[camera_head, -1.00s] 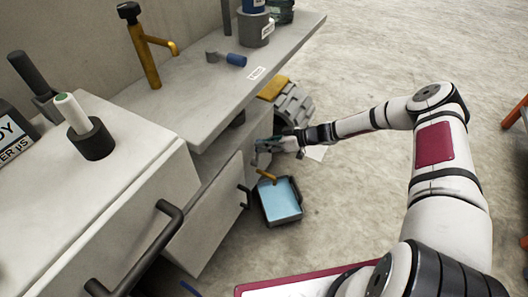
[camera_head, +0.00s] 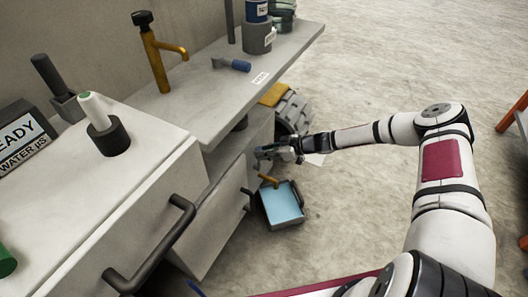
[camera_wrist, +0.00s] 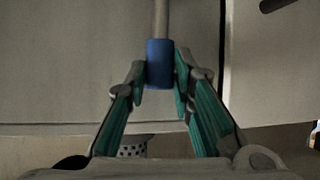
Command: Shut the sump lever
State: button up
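A lever with a blue grip on a thin grey rod, most likely the sump lever (camera_wrist: 159,64), hangs upright in the wrist view before a pale cabinet panel. My gripper (camera_wrist: 160,82) has one teal-padded finger on each side of the blue grip. The gaps look very narrow, and I cannot tell whether the pads touch it. In the head view my gripper (camera_head: 268,152) is low at the cabinet front, under the counter overhang. The lever cannot be made out there. A brass spout (camera_head: 268,180) points over a tray of blue liquid (camera_head: 300,195) below my gripper.
The counter (camera_head: 205,110) overhangs my gripper. On it are a brass tap (camera_head: 156,62), another blue-handled lever (camera_head: 236,65) and a grey cup (camera_head: 259,40). A drawer with a dark handle (camera_head: 150,250) juts out at left. Open floor (camera_head: 380,80) lies to the right.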

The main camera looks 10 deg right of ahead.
jog(key=o, duration=0.4)
jog(key=shift+c, duration=0.2)
jog(key=v, duration=1.2)
